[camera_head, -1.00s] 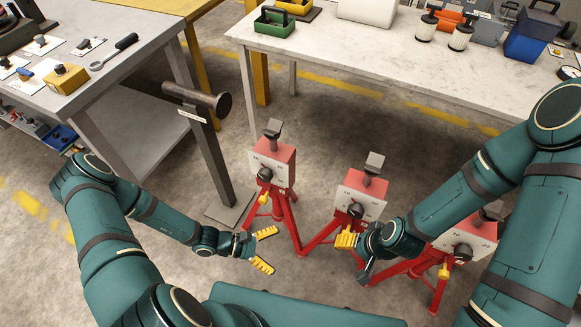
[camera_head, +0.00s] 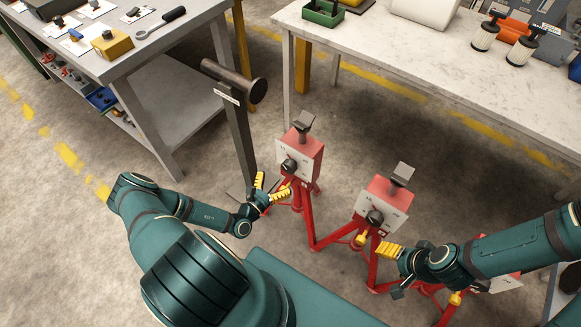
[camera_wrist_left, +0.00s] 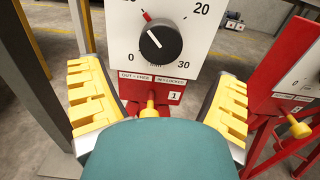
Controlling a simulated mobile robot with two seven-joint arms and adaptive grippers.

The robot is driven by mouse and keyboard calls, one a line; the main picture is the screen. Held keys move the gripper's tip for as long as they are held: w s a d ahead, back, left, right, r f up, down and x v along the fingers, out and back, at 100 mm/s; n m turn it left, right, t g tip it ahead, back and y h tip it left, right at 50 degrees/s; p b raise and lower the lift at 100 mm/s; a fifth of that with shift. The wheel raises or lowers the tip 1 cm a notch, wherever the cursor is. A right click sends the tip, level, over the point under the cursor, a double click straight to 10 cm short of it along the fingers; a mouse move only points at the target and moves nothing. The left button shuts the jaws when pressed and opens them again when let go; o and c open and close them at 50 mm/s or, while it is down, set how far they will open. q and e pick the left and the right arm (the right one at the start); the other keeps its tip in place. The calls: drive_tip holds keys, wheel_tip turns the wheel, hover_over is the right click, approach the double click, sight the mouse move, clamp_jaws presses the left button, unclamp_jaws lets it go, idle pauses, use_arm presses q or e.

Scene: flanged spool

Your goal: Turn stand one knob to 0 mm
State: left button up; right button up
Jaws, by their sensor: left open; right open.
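Stand one is the left red stand (camera_head: 300,160), with a white dial plate and a black knob (camera_head: 290,166). In the left wrist view the knob (camera_wrist_left: 160,40) has a white line pointing up-left, toward a red mark near a cut-off number. 0 is at lower left, 20 at upper right, 30 at lower right. Below it are an "OUT = FREE, IN = LOCKED" label, a yellow-tipped pin (camera_wrist_left: 151,100) and a "1" tag. My left gripper (camera_head: 273,187) is open and empty, just below and in front of the knob, apart from it. My right gripper (camera_head: 388,250) is near stand two.
Stand two (camera_head: 385,200) stands to the right, and a third is mostly hidden by my right arm. A grey post with a dark flanged spool (camera_head: 240,82) stands close left of stand one. Workbenches stand at the left (camera_head: 150,70) and back right (camera_head: 440,75).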

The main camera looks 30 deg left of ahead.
sight(287, 170)
use_arm(q)
drive_tip(key=w, duration=0.2)
drive_tip(key=w+b, duration=0.1)
drive_tip(key=w, duration=0.5)
drive_tip(key=shift+w+d, duration=0.1)
drive_tip(key=shift+d, duration=0.25)
drive_tip(key=c, duration=1.2)
